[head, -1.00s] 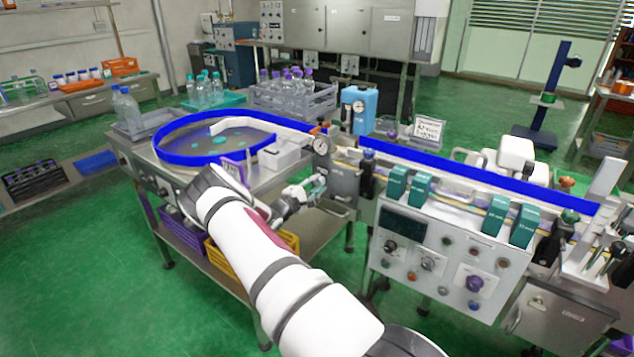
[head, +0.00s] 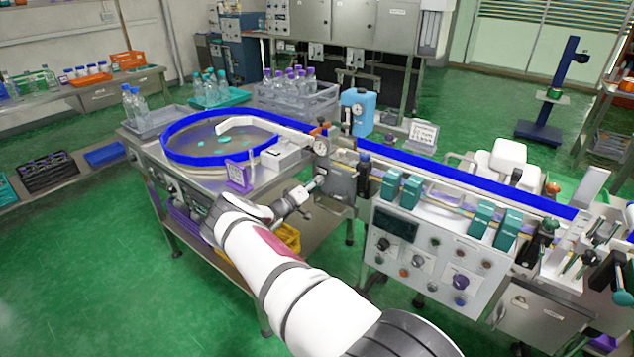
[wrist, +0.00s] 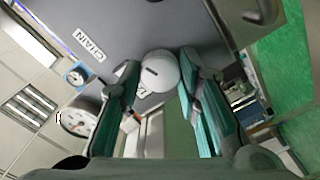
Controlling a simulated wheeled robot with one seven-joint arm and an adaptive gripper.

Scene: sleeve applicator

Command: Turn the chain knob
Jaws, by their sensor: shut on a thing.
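The chain knob (wrist: 160,72) is a round, light grey knob with a dark slot mark, on a grey panel (wrist: 120,30) with a "CHAIN" label (wrist: 89,45) in the wrist view. My gripper (wrist: 160,66) has its two teal-padded fingers on either side of the knob and is shut on it. In the head view, my gripper (head: 317,185) reaches the grey housing (head: 340,187) below the round gauge, at the left end of the conveyor. The knob cannot be made out there.
A turntable with a blue rim (head: 165,150) stands left of my gripper on a metal table. A purple sign (head: 238,175) stands at the table's front edge. The conveyor's blue rail (head: 460,180) and control panel (head: 430,265) lie to the right. Green floor is open at front left.

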